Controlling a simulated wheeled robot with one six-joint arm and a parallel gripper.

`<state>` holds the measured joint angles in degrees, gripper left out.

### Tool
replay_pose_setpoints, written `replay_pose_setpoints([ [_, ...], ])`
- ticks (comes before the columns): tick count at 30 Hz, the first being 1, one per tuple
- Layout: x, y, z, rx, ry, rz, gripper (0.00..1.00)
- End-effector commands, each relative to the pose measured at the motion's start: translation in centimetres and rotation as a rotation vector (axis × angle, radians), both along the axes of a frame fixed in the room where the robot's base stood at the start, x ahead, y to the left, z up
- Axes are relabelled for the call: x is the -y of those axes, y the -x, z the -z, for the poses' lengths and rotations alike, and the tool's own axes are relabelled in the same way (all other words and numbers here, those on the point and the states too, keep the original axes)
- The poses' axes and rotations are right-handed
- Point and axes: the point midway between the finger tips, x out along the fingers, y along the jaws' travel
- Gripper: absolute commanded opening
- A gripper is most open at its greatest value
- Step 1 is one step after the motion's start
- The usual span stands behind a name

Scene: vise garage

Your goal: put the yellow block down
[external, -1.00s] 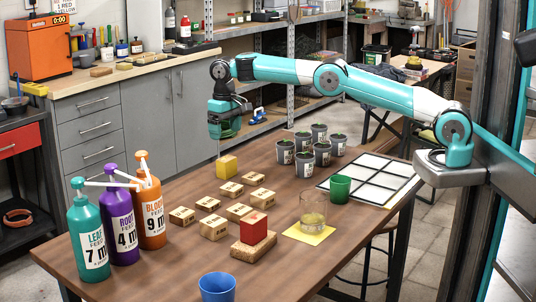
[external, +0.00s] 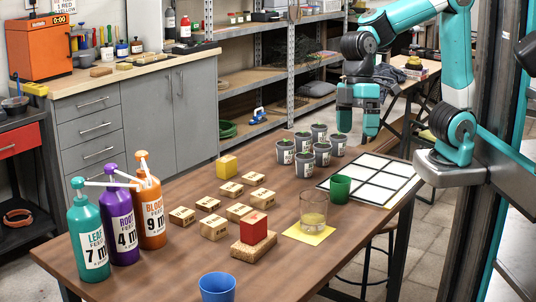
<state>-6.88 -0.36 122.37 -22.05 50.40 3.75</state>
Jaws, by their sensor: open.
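The yellow block (external: 227,166) rests on the wooden table near its far edge, behind the small wooden blocks. Nothing holds it. My gripper (external: 358,135) is open and empty. It hangs pointing down above the table's far right part, well to the right of the yellow block and just right of the potted seedlings.
Several lettered wooden blocks (external: 240,212) lie on the table. A red block (external: 253,228) sits on a cork-coloured slab (external: 254,250). Pump bottles (external: 152,215), cups, a glass (external: 313,212) on a yellow note, seedling pots (external: 305,164) and a white grid (external: 372,180) stand around.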

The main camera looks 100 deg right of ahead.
Motion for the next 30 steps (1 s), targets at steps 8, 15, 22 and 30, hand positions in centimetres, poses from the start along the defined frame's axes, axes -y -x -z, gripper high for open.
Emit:
replay_pose_setpoints([
  [8,-3.5,13.5,2.6,0.016,-0.095,-0.23,0.85],
  [15,-3.6,14.8,3.1,0.014,-0.106,-0.252,0.85],
  [22,-3.6,14.8,1.9,0.014,-0.105,-0.25,0.85],
  [30,-3.6,14.8,-0.1,0.014,-0.105,-0.25,0.85],
])
